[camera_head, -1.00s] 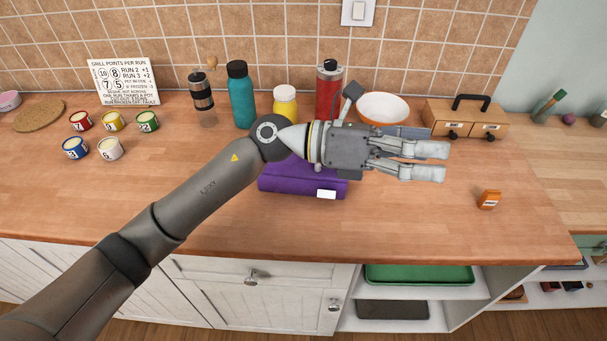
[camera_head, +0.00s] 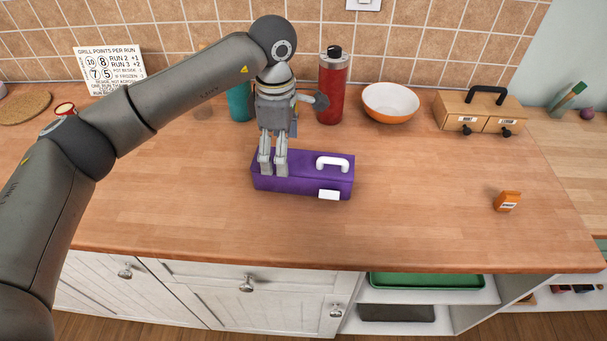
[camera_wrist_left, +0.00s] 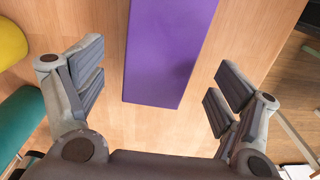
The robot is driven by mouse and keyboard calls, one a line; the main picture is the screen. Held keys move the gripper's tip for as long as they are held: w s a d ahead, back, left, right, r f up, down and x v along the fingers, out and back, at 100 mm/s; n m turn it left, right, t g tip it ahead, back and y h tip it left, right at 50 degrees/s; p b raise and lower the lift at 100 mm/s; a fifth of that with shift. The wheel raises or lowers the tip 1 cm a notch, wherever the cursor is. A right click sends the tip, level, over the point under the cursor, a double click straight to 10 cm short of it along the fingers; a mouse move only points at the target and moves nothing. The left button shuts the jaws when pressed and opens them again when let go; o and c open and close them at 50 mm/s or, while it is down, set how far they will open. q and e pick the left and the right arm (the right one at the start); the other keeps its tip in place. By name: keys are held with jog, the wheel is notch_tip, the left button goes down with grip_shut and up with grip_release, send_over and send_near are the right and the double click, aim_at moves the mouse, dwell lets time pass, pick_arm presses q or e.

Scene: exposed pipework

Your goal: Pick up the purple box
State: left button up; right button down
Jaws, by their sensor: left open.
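The purple box (camera_head: 300,180) sits on the wooden counter, with a white handle on its lid and a white label on its front. My left gripper (camera_head: 272,170) points down at the box's left end, its fingers overlapping that end in the head view. In the left wrist view the gripper (camera_wrist_left: 160,70) is open and empty, and the purple box (camera_wrist_left: 168,50) shows between its fingers with wood visible on both sides. The white handle is out of sight there. My right gripper is not in view.
A teal bottle (camera_head: 240,102), a red bottle (camera_head: 332,90) and an orange-and-white bowl (camera_head: 390,102) stand behind the box. A wooden drawer unit (camera_head: 480,112) is at the back right. A small orange box (camera_head: 507,202) lies to the right. The counter in front is clear.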

pick_arm(q)
jog(key=shift+f, duration=0.8)
notch_tip(320, 180, down, 4)
jog(key=shift+f+p, duration=0.15)
jog(key=shift+p, duration=0.9)
jog(key=shift+f, duration=0.55)
jog(key=c, duration=1.2)
jog(key=shift+r, duration=0.1)
jog(key=shift+c, duration=0.3)
jog(key=shift+r, duration=0.6)
jog(key=s+d+r+b, duration=0.2)
jog(key=s+r+b, duration=0.2)
jog(key=s+r, duration=0.7)
jog(key=s, duration=0.3)
jog(key=shift+r+b, duration=0.4)
